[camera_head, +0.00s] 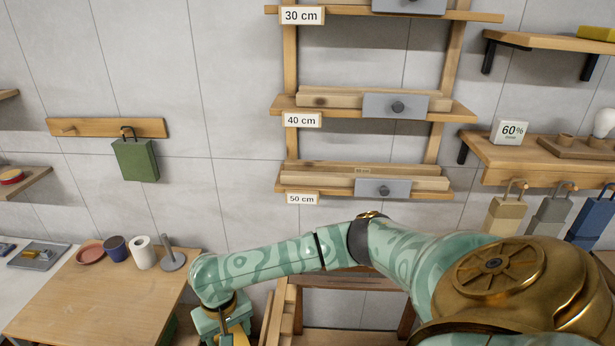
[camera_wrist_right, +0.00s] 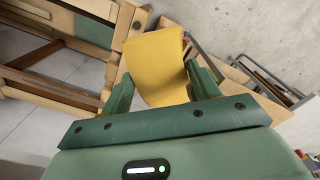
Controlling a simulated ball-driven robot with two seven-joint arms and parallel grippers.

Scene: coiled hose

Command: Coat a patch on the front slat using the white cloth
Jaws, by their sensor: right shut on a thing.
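My right gripper (camera_wrist_right: 163,82) is shut on a yellow, soft-looking cloth-like thing (camera_wrist_right: 158,55), which bulges out beyond the green fingers in the right wrist view. In the head view my right arm reaches across to the lower left, and the gripper (camera_head: 234,336) is partly cut off by the bottom edge, with a bit of yellow showing. A wooden frame with slats (camera_wrist_right: 60,92) stands to the left in the wrist view, apart from the yellow thing. I cannot tell which slat is the front one. I see no white cloth. My left gripper is out of view.
Labelled wall shelves (camera_head: 375,108) rise behind. A green bag-like block (camera_head: 135,160) hangs from a peg rail.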

